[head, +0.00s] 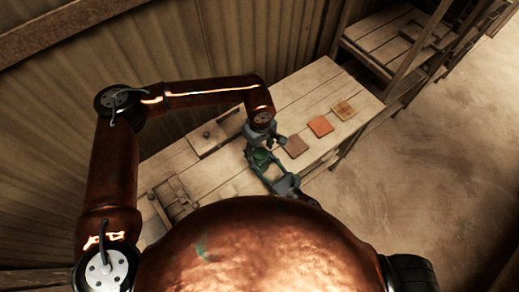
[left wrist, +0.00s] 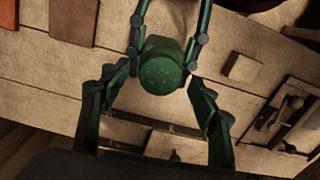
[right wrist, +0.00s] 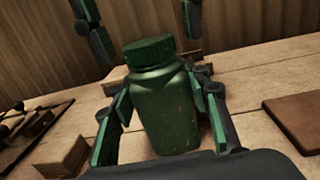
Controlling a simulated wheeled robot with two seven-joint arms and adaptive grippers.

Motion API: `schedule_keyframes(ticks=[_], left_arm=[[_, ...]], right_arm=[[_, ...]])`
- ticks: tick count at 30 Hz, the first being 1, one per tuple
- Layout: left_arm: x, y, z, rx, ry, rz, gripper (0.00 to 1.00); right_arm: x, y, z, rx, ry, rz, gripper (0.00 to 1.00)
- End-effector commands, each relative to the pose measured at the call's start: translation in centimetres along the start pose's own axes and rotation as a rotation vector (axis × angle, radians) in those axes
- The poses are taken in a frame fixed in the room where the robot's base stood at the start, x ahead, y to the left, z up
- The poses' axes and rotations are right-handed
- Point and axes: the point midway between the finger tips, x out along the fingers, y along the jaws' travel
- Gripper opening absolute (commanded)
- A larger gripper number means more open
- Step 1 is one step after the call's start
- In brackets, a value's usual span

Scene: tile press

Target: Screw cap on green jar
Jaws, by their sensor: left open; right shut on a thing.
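The green jar (right wrist: 165,115) stands upright on the wooden table in the right wrist view. Its dark green ribbed cap (right wrist: 150,50) sits on its mouth; how tightly is not visible. The cap shows from above in the left wrist view (left wrist: 162,70). My right gripper (head: 266,166) is shut on the jar's body, with a finger on each side in the right wrist view. My left gripper (head: 261,139) is open above the jar. Its fingertips hang apart above the cap in the right wrist view, not touching it.
A small wooden block (left wrist: 242,68) and a compartment tray (left wrist: 262,134) are on the other side. A corrugated wall stands behind.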

Motion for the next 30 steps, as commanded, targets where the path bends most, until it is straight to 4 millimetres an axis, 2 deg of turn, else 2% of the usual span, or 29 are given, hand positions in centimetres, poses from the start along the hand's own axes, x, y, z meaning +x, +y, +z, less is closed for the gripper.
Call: schedule_keyframes(ticks=[5,12,18,23,30], left_arm=[[-2.7,0.1,-0.1,0.001,0.002,0.004,0.56],[-7.8,0.1,-0.1,0.0,0.003,0.003,0.56],[-10.7,0.1,-0.1,-0.001,0.002,0.002,0.56],[-11.6,0.0,-0.1,0.0,0.001,0.0,0.56],[-11.7,0.0,-0.1,0.0,0.001,0.0,0.56]], right_arm=[[0.0,0.0,-0.1,0.0,0.001,-0.001,0.0],[0.0,0.0,-0.1,0.0,0.001,0.0,0.0],[0.0,0.0,-0.1,0.0,0.001,0.0,0.0],[0.0,0.0,-0.1,0.0,0.001,0.0,0.0],[0.0,0.0,-0.1,0.0,0.001,0.0,0.0]])
